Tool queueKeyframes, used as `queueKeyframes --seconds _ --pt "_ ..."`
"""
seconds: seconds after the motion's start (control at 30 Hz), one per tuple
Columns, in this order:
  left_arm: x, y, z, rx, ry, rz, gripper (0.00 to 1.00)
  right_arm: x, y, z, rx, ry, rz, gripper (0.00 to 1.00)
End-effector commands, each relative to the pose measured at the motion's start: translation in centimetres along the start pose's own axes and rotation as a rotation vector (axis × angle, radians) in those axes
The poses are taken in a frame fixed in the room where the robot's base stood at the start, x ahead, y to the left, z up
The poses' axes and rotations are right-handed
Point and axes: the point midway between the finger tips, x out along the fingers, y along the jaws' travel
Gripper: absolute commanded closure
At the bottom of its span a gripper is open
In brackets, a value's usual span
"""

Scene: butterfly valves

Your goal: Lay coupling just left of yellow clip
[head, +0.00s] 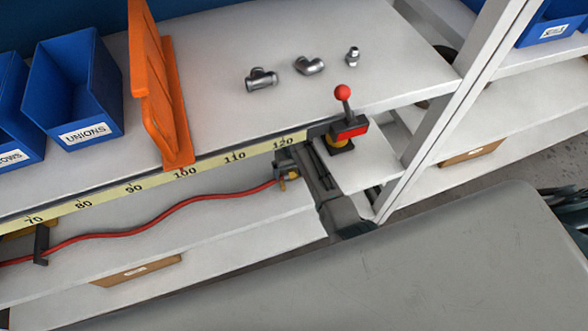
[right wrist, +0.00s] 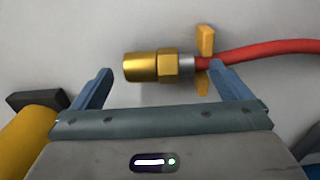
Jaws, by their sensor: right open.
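The coupling (head: 294,174) is a brass hex fitting on the end of a red hose (head: 150,222), lying on the white lower shelf. In the head view it is at the hose's right end, just right of the small yellow clip (head: 282,185). In the right wrist view the coupling (right wrist: 150,67) points left, with the yellow clip (right wrist: 205,40) across the hose to its right. My right gripper (head: 284,164) is over it, open and empty. Its fingers (right wrist: 163,78) stand either side of the coupling, the right finger close to the clip. My left gripper is out of view.
A yellow ruler strip (head: 135,188) runs along the upper shelf edge. A black clip (head: 41,243) holds the hose at left. An orange panel (head: 160,90), blue bins (head: 72,88) and metal fittings (head: 309,66) sit above.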

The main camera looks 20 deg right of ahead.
Motion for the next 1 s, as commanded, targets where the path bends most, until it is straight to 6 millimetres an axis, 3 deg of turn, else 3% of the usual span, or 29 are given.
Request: queueKeyframes --seconds 0.2,0.47,0.5,0.77,0.8,0.9,1.0 --pt "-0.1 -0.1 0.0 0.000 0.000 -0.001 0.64 1.6 0.0 0.0 0.000 0.000 0.000 0.02" --pt "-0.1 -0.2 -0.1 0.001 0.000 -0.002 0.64 1.8 0.0 0.0 0.000 0.001 0.000 0.02" --pt "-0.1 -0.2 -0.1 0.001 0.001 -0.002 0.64 1.8 0.0 0.0 0.000 0.001 0.000 0.04" --pt "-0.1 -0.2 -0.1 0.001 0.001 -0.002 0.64 1.8 0.0 0.0 0.000 0.001 0.001 0.55" --pt "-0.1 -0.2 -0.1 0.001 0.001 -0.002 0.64 1.8 0.0 0.0 0.000 0.001 0.001 0.32" --pt "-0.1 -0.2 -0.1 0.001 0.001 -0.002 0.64 1.8 0.0 0.0 0.000 0.001 0.001 0.51" --pt "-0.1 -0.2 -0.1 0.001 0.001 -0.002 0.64 1.7 0.0 0.0 0.000 0.001 0.001 0.52"
